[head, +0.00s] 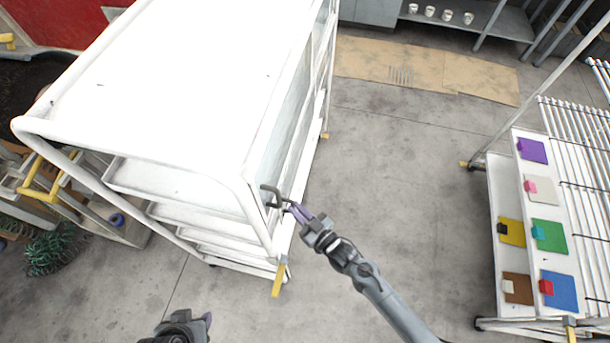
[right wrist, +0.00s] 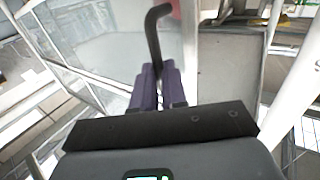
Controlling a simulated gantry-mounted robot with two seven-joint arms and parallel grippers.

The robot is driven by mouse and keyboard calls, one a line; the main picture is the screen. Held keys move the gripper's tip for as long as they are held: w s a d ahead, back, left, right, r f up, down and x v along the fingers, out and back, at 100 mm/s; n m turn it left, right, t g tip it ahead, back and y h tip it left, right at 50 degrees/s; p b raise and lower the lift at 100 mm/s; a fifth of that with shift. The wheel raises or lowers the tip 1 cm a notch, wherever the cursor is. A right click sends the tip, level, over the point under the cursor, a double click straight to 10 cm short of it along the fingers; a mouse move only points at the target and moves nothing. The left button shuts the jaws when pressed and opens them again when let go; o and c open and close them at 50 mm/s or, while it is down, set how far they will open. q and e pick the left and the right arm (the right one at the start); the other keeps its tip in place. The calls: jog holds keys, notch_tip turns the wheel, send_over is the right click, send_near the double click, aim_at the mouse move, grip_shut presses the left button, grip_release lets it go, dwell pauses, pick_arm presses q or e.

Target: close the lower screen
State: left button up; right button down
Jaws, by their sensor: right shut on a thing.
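The white cart (head: 180,75) stands left of centre in the head view, with a screen panel (head: 287,110) along its right side. My right gripper (head: 291,208) is at the cart's near right corner, shut on a dark bent handle (head: 270,190). In the right wrist view, the purple fingers (right wrist: 157,88) are closed around the handle's lower end, and the black handle (right wrist: 153,38) rises above them. A pale screen panel (right wrist: 105,40) lies to the left there. Which panel is the lower screen is hard to tell. My left gripper (head: 190,325) is partly in view at the bottom edge, its jaw opening unclear.
A white rack (head: 505,225) with coloured pads stands on the right. Cardboard (head: 430,72) lies on the floor at the back. Grey floor (head: 400,170) between cart and rack is clear. A plant (head: 50,252) is at the left.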

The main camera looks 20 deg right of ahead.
jog(key=s+a+p, duration=0.2)
jog(key=s+a, duration=0.2)
jog(key=s, duration=0.3)
jog(key=shift+a, duration=0.25)
jog(key=shift+s, duration=0.1)
jog(key=c, duration=1.2)
grip_release()
jog(key=shift+s, duration=0.2)
jog(key=shift+o, duration=0.2)
jog(key=shift+w, duration=0.1)
